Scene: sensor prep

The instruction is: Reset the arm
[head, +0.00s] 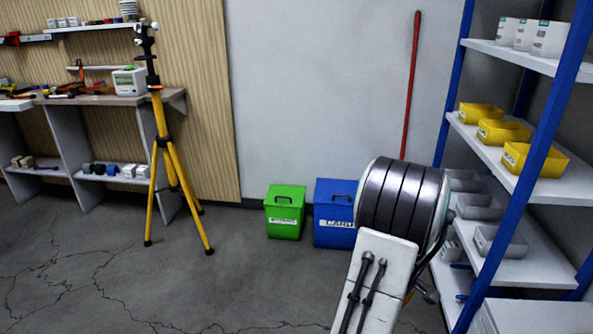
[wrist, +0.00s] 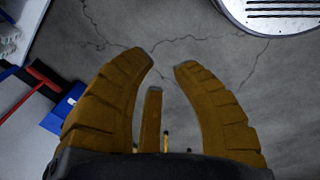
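My gripper (wrist: 165,63) shows in the wrist view with its brown, ridged fingers spread apart. Nothing is between the fingertips, and cracked grey floor lies behind them. In the head view my arm (head: 385,265) rises at the lower right, with a white link and a dark, banded joint. The arm looks folded up close to the camera. The gripper itself is not visible in the head view.
Blue-posted shelving (head: 520,150) with yellow bins (head: 503,133) stands at right. Green (head: 285,222) and blue (head: 333,236) bins stand by the wall, near a red pole (head: 411,85). A yellow tripod (head: 165,135) stands before the workbench (head: 100,100). Floor at left is clear.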

